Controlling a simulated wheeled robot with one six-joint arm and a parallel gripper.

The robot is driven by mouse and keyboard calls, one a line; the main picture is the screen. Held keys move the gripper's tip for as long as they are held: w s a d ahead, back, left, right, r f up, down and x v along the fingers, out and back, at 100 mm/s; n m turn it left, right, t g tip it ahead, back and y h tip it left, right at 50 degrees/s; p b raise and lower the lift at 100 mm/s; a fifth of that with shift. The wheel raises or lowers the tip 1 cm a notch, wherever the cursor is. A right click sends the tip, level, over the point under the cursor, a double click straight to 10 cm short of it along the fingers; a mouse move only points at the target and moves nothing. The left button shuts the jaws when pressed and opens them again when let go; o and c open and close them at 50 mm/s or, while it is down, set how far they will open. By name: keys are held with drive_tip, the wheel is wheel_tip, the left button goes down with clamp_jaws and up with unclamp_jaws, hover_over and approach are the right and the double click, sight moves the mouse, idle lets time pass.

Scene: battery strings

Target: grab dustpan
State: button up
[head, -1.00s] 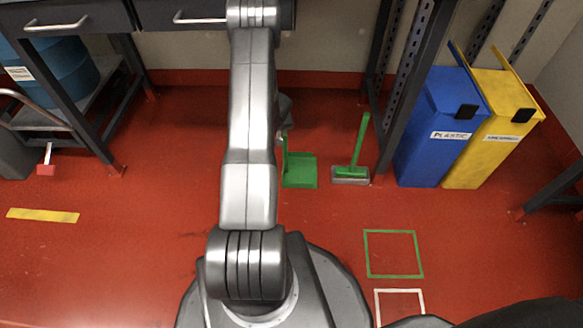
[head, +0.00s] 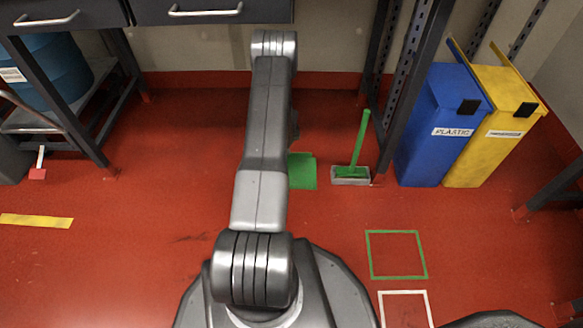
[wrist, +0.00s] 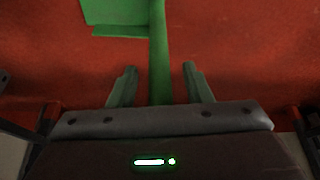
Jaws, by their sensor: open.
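The green dustpan (head: 303,171) stands on the red floor near the back wall, partly hidden behind my arm in the head view. In the wrist view its pan (wrist: 120,14) is at the top and its upright green handle (wrist: 159,55) runs down between my fingers. My gripper (wrist: 156,82) is open, with one finger on each side of the handle and a visible gap on both sides. In the head view my gripper is hidden behind my arm.
A green-handled brush (head: 352,172) stands right of the dustpan, beside a dark rack post (head: 412,85). Blue (head: 437,130) and yellow (head: 497,125) bins stand further right. A workbench drawer (head: 205,10) overhangs at the top. The floor in front is clear.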

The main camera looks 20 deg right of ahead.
clamp_jaws()
drive_tip(key=shift+r, duration=0.15)
